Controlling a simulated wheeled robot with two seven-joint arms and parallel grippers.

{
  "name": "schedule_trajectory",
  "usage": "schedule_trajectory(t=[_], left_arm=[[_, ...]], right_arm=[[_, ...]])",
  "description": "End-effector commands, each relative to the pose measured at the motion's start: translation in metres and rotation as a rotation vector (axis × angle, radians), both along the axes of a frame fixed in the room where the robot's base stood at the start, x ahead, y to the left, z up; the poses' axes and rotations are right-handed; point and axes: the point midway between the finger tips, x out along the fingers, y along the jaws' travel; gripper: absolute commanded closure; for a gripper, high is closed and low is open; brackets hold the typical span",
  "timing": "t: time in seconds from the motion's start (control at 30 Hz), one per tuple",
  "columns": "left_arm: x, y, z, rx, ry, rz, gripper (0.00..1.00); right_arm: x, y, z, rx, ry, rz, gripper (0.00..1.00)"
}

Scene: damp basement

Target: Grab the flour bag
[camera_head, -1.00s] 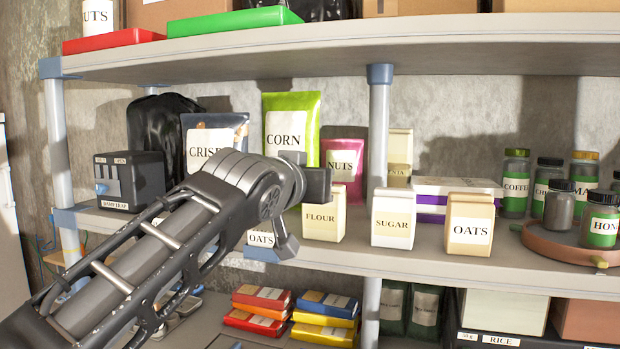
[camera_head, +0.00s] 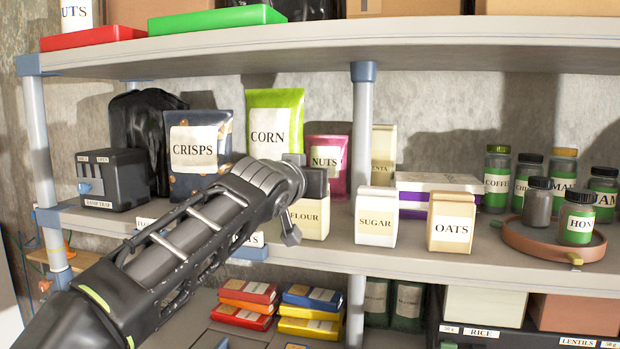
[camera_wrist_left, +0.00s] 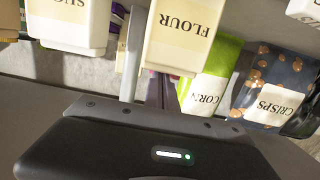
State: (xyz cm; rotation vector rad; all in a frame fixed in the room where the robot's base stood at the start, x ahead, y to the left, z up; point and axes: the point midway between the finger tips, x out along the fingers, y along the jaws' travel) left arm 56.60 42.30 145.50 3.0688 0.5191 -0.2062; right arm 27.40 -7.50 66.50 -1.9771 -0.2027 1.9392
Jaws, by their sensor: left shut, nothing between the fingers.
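The flour bag (camera_head: 312,218), a cream bag with a FLOUR label, stands on the middle shelf (camera_head: 400,256) between the nuts bag and the sugar. My left gripper (camera_head: 314,182) is shut and empty, in front of the flour bag's top, hiding its upper part. I cannot tell whether they touch. In the left wrist view the flour bag (camera_wrist_left: 181,45) appears upside down at the top centre, beyond the dark gripper body (camera_wrist_left: 150,150); the fingertips are not clear there. My right gripper is not in view.
The sugar (camera_head: 376,215) and oats (camera_head: 451,222) stand to the right of the flour. Nuts (camera_head: 328,165), corn (camera_head: 272,122) and crisps (camera_head: 192,150) bags stand behind and left. A shelf post (camera_head: 359,130) rises behind, and the upper shelf (camera_head: 450,52) hangs above.

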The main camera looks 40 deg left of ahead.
Motion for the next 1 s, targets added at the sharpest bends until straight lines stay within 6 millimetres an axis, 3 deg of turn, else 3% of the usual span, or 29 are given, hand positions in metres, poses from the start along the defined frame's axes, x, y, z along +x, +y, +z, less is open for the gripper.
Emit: schedule_trajectory(t=[0.03, 0.37, 0.67, 0.83, 1.0], left_arm=[[0.002, 0.0, -0.015, -0.01, 0.028, 0.001, 1.0], [-0.033, -0.013, -0.017, -0.012, 0.029, 0.001, 1.0], [-0.033, -0.012, -0.016, -0.014, 0.031, 0.001, 1.0], [-0.033, -0.012, -0.003, -0.014, 0.03, 0.0, 1.0], [-0.033, -0.013, -0.002, -0.013, 0.031, 0.0, 1.0]], right_arm=[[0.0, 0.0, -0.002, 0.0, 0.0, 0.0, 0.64], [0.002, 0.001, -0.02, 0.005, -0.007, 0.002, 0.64], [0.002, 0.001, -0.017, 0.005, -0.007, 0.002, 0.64], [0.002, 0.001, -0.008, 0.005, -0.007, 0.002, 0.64], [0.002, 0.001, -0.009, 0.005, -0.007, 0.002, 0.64]])
